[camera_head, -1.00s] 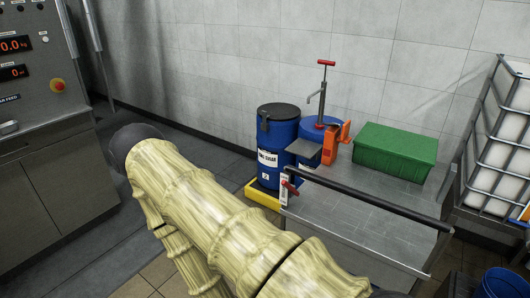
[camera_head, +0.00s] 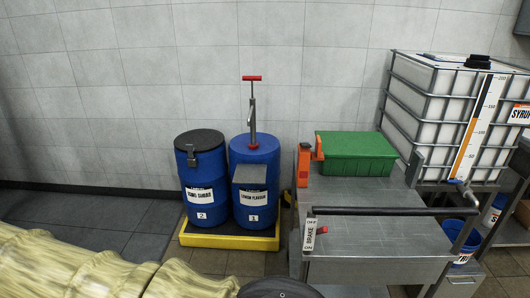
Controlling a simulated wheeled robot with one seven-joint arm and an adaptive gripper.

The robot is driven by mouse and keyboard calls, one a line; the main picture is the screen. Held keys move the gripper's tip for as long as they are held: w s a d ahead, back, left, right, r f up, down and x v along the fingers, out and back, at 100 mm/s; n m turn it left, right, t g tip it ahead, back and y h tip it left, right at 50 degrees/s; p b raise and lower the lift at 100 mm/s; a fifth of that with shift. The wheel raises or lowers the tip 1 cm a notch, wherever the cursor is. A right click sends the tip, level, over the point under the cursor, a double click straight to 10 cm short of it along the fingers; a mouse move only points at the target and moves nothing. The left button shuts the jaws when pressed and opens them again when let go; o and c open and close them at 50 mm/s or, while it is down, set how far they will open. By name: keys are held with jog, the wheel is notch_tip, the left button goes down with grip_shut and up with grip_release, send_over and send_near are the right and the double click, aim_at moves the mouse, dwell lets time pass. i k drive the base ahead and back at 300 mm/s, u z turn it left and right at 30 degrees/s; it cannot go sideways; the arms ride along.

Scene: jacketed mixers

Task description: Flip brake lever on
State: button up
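The brake lever (camera_head: 322,230) is a small red-tipped handle at the front left corner of a grey metal cart (camera_head: 380,264). It sticks out to the right of a white upright plate (camera_head: 310,234) lettered BRAKE, with small markings at top and bottom that are too small to read surely. The cart's black push bar (camera_head: 395,211) runs just above the lever. My arm's pale yellow sleeve fills the lower left, with a dark rounded part at the bottom middle. My gripper is not in view, and nothing touches the lever.
A green bin (camera_head: 356,158) and an orange tool (camera_head: 304,164) sit on the cart's far end. Two blue drums (camera_head: 203,180) stand on a yellow spill tray (camera_head: 228,241) to its left. A caged white tank (camera_head: 445,110) is behind right. Dark floor is clear at left.

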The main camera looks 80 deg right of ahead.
aim_at(323, 230)
jog(key=i, duration=0.95)
jog(key=z, duration=3.85)
jog(key=i, duration=1)
jog(key=z, duration=1.25)
jog(key=k, duration=0.9)
